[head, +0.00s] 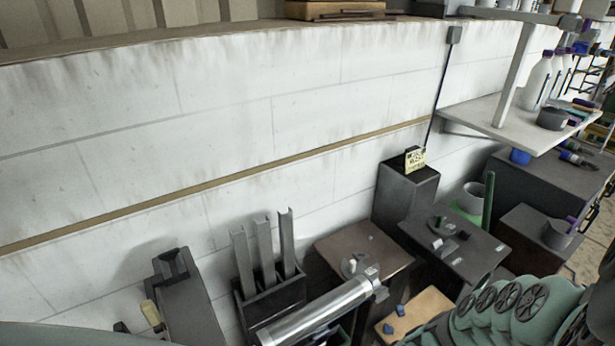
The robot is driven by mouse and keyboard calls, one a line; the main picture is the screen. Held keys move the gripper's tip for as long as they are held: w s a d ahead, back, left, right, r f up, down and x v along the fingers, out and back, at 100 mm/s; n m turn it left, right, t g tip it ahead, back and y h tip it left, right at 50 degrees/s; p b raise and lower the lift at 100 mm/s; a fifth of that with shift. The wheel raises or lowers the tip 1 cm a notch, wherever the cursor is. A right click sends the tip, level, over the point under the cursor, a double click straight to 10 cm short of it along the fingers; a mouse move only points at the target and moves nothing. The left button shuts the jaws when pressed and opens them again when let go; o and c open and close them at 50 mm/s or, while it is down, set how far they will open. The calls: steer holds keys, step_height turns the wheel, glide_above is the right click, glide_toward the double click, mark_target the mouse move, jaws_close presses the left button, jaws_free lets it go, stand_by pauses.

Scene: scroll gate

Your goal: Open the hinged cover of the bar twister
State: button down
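No part in the head view is clearly marked as the bar twister, and I cannot tell for sure which machine it is. A dark upright box with a small yellow card (415,159) on top stands against the wall. A dark bench top (470,262) with small fittings is in front of it. A dark grey block-like device (190,308) with two upright cheeks stands at the lower left. I cannot make out a hinge or the state of a cover on any of them. My gripper is not visible.
A bin (272,300) holds upright metal channels. A brown-topped stand (345,245) is beside it. A shiny cylinder (320,312) crosses in front. A wall shelf (485,112) with bottles overhangs at right. Green round-disc parts (515,310) fill the lower right. The white wall is bare at left.

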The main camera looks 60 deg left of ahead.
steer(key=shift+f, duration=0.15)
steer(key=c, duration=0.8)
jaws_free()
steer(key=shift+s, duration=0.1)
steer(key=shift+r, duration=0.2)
